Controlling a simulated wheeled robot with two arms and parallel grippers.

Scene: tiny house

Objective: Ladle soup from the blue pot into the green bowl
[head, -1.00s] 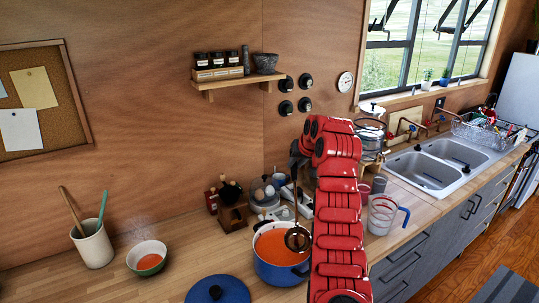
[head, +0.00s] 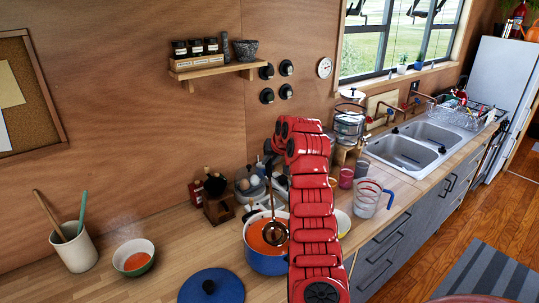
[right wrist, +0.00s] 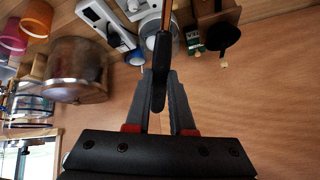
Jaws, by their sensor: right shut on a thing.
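The blue pot (head: 262,264) stands on the wooden counter with orange soup in it, partly hidden by my right arm. The ladle (head: 275,234) hangs upright, its cup over the soup at the pot's right side; I cannot tell how deep it sits. My right gripper (head: 271,160) is above the pot, mostly hidden behind my arm. In the right wrist view my right gripper (right wrist: 160,92) is shut on the ladle's handle (right wrist: 163,45). The green bowl (head: 134,258) sits left of the pot, with some orange soup inside. My left gripper is out of view.
A blue lid (head: 211,287) lies on the counter in front, between bowl and pot. A utensil crock (head: 75,247) stands left of the bowl. A measuring jug (head: 367,200) stands right of my arm. Small kitchen items crowd behind the pot.

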